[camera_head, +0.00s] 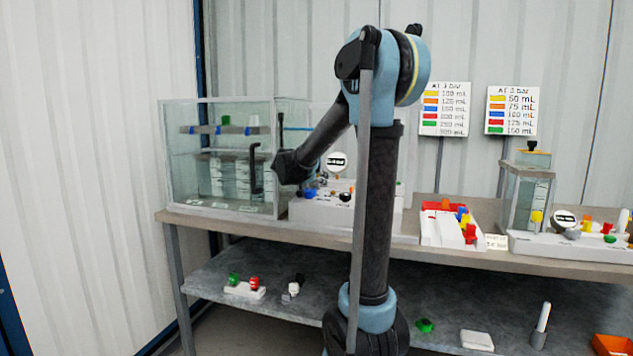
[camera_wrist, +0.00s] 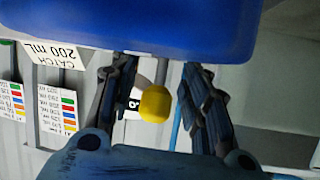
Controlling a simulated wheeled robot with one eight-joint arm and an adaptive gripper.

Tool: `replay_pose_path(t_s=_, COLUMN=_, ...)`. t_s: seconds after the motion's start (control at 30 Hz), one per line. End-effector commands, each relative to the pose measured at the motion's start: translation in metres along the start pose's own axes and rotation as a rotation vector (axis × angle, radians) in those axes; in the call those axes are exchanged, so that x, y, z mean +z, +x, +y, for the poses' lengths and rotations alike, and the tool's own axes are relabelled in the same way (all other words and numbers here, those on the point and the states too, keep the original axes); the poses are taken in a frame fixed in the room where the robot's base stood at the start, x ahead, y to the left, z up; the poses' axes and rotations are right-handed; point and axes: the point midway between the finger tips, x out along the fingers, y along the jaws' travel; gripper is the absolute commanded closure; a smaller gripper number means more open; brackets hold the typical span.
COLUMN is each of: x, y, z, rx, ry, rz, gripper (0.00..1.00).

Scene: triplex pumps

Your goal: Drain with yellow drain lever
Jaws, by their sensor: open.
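In the wrist view a yellow knob (camera_wrist: 156,103), which looks like the end of the drain lever, shows between the two dark fingers of my gripper (camera_wrist: 160,70). The fingers are open and apart, with a visible gap on each side of the knob. I cannot tell the depth between knob and fingers. A pale stem and a small black-and-white part show behind the knob. In the head view my arm hides the gripper's end; the wrist (camera_head: 290,166) is over the left bench unit (camera_head: 318,212), beside the glass tank (camera_head: 220,150). The yellow lever is not clear there.
A large blue surface (camera_wrist: 140,22) fills the top of the wrist view, close to the fingers. A "CATCH 200 mL" label (camera_wrist: 54,52) is at left. In the head view, a parts tray (camera_head: 436,232) and a second pump unit (camera_head: 580,245) stand on the bench at right.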

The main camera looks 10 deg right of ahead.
Motion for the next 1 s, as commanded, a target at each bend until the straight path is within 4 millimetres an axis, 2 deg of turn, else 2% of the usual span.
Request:
replay_pose_path(t_s=0.17, x=0.0, y=0.0, z=0.0, rx=0.0, ry=0.0, rz=0.0, gripper=0.57)
replay_pose_path(t_s=0.2, x=0.0, y=0.0, z=0.0, rx=0.0, ry=0.0, rz=0.0, gripper=0.62)
replay_pose_path(t_s=0.37, x=0.0, y=0.0, z=0.0, rx=0.0, ry=0.0, rz=0.0, gripper=0.98)
replay_pose_path(t_s=0.4, x=0.0, y=0.0, z=0.0, rx=0.0, ry=0.0, rz=0.0, gripper=1.0)
replay_pose_path(t_s=0.83, x=0.0, y=-0.002, z=-0.003, rx=-0.004, ry=-0.002, rz=-0.005, gripper=1.0)
replay_pose_path(t_s=1.0, x=0.003, y=-0.009, z=-0.017, rx=-0.018, ry=-0.014, rz=-0.034, gripper=1.0)
